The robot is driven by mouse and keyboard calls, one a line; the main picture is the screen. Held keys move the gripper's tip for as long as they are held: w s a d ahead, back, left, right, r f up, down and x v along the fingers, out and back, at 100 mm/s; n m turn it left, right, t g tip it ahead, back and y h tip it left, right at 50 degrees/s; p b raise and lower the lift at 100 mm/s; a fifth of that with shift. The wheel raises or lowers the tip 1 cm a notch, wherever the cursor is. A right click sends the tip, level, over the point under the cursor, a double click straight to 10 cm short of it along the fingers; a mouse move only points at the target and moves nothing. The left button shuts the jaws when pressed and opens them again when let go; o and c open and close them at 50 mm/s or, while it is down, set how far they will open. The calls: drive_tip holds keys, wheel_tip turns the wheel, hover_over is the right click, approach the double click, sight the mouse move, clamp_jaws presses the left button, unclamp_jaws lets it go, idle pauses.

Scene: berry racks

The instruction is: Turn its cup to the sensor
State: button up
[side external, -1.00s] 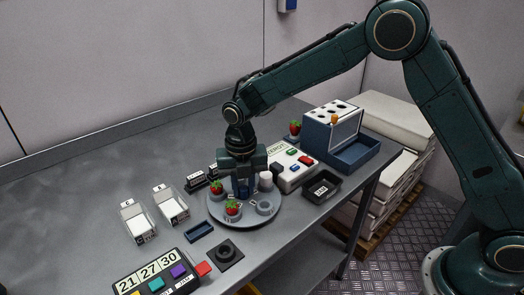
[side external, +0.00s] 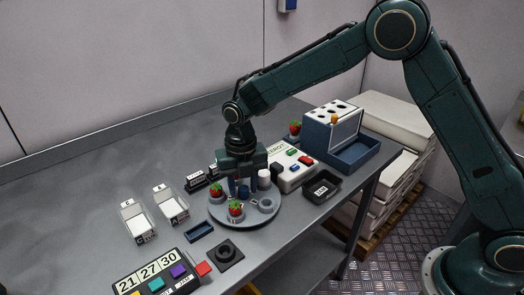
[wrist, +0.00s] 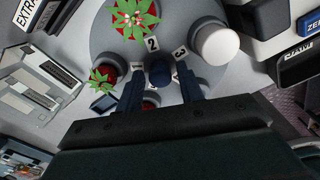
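A grey round turntable (side external: 240,222) carries small cups and a blue centre knob (wrist: 160,73), with number tags around it in the wrist view. A strawberry (side external: 236,207) sits in the front cup and another strawberry (side external: 217,190) in the left one. An empty grey cup (side external: 266,205) is at the right. A white cylinder (wrist: 215,45) stands at the turntable's edge. My gripper (side external: 243,189) points down over the middle, its fingers apart on either side of the knob with slight gaps. I cannot tell which part is the sensor; a dark block (side external: 276,170) stands beside the turntable.
A white box with coloured buttons (side external: 296,170) and a black tray (side external: 321,187) lie to the right. A blue rack (side external: 352,125) stands behind them. White holders (side external: 137,221), a number panel (side external: 155,277) and a black square base (side external: 225,252) lie left and in front.

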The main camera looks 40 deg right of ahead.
sight(244, 187)
drive_tip(key=shift+o, duration=0.6)
wheel_tip(244, 187, up, 14)
drive_tip(key=shift+f, duration=0.15)
idle(0.3)
idle(0.3)
